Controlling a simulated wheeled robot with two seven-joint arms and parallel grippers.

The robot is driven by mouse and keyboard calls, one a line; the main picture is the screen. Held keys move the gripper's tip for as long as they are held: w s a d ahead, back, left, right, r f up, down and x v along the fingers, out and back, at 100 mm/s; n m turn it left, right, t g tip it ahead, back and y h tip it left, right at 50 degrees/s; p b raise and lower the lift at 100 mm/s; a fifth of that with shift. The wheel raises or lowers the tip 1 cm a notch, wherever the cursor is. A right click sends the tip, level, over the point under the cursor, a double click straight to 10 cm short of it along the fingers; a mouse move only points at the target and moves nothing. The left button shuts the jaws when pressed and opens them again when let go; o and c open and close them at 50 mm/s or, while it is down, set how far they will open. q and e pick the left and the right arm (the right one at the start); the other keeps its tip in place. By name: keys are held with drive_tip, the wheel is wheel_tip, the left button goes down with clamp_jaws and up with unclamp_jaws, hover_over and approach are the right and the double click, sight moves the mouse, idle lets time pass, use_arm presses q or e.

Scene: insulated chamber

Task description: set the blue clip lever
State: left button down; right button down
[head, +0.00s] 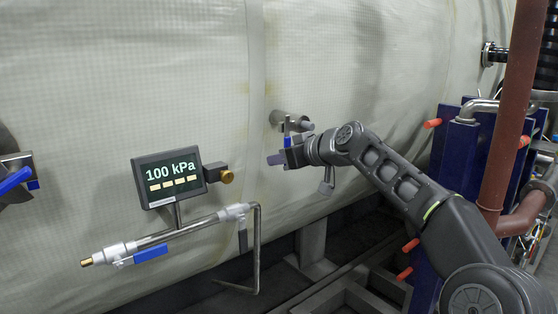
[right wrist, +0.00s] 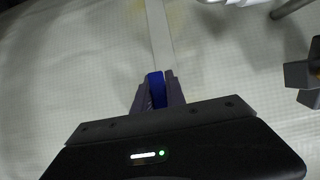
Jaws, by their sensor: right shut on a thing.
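The blue clip lever (head: 287,140) is a small upright blue piece just below a short metal pipe stub (head: 290,120) on the pale insulated wall. My right gripper (head: 278,160) reaches in from the right and is at the lever, below the stub. In the right wrist view the two purple-grey fingers (right wrist: 158,92) are shut on the blue lever (right wrist: 156,86), whose blue face shows between them. The fingers hide part of the lever, and its joint to the stub is hard to make out. My left gripper is not in view.
A display reading 100 kPa (head: 170,178) stands left of my gripper. Below it runs a metal pipe with a blue valve handle (head: 151,253). Another blue handle (head: 15,180) is at the left edge. A rusty pipe (head: 512,110) and blue frame (head: 452,165) stand at right.

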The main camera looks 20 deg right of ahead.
drive_tip(key=shift+f, duration=0.1)
drive_tip(key=c, duration=1.4)
unclamp_jaws()
drive_tip(key=shift+o, duration=0.2)
drive_tip(key=shift+s+d, duration=0.1)
drive_tip(key=b+v, duration=0.2)
drive_tip(key=v, duration=0.5)
drive_tip(key=shift+s+r, duration=0.2)
drive_tip(key=shift+s, duration=0.05)
drive_tip(key=shift+d+f, duration=0.1)
